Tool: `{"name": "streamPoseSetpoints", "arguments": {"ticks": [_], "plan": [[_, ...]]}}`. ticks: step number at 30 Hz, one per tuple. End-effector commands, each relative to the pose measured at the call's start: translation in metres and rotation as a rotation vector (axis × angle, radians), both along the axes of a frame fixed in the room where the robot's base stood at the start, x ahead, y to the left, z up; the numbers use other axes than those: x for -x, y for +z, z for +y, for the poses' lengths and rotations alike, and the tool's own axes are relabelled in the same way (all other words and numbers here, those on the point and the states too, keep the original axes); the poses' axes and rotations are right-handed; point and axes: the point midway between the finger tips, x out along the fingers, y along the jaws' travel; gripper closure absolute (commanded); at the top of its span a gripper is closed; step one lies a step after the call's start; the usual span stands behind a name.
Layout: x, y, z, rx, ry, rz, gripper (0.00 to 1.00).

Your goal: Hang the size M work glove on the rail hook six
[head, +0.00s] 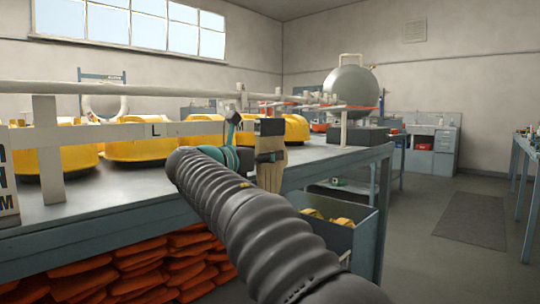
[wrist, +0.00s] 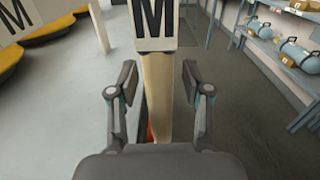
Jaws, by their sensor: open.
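A tan work glove (head: 270,176) with a dark cuff hangs upright near the table's front edge in the head view. In the wrist view the tan glove (wrist: 157,92) runs down the middle, below a white tag with a black M (wrist: 155,22). My gripper (wrist: 158,84) is open, one finger on each side of the glove, with a gap on both sides. In the head view my gripper (head: 236,128) is beside the glove, partly hidden by my arm. A pale rail (head: 105,131) with an L mark runs above the table. What holds the glove up is unclear.
Several yellow cases (head: 140,145) stand on the table (head: 110,185) behind the rail. Orange bundles (head: 165,262) are stacked below. A blue-grey bin (head: 350,240) with yellow items sits under the table's right end. The floor (head: 425,270) to the right is mostly clear.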

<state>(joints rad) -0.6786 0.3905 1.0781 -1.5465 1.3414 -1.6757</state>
Motion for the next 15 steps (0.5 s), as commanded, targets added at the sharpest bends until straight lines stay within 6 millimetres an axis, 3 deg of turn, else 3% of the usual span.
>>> {"name": "streamPoseSetpoints", "arguments": {"ticks": [15], "plan": [[0.073, 0.0, 0.058, 0.001, 0.002, -0.001, 0.51]]}}
